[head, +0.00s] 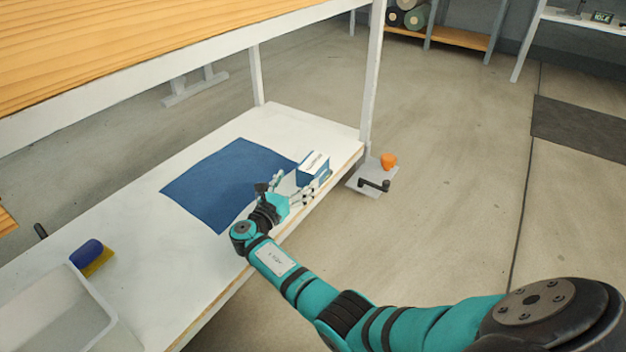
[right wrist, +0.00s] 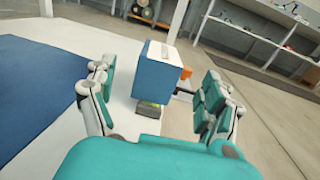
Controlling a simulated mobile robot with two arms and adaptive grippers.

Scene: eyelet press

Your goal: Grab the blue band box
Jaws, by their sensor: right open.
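The blue band box (head: 313,169) is a small box with blue sides and a white top. It stands on the white lower shelf (head: 140,215), near the shelf's right edge and the corner of the blue mat (head: 225,180). My right gripper (head: 292,187) is just in front of the box, with its fingers spread. In the right wrist view the box (right wrist: 155,75) shows beyond and between the open fingers (right wrist: 160,105). Nothing is held, and I cannot tell whether a finger touches the box. My left gripper is not in view.
A wooden worktop (head: 130,45) overhangs the shelf. A white post (head: 373,75) rises behind the box. An orange item (head: 388,160) and a black handle (head: 374,185) are past the shelf edge. A pale bin (head: 50,315) and a blue-yellow brush (head: 90,255) lie at lower left.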

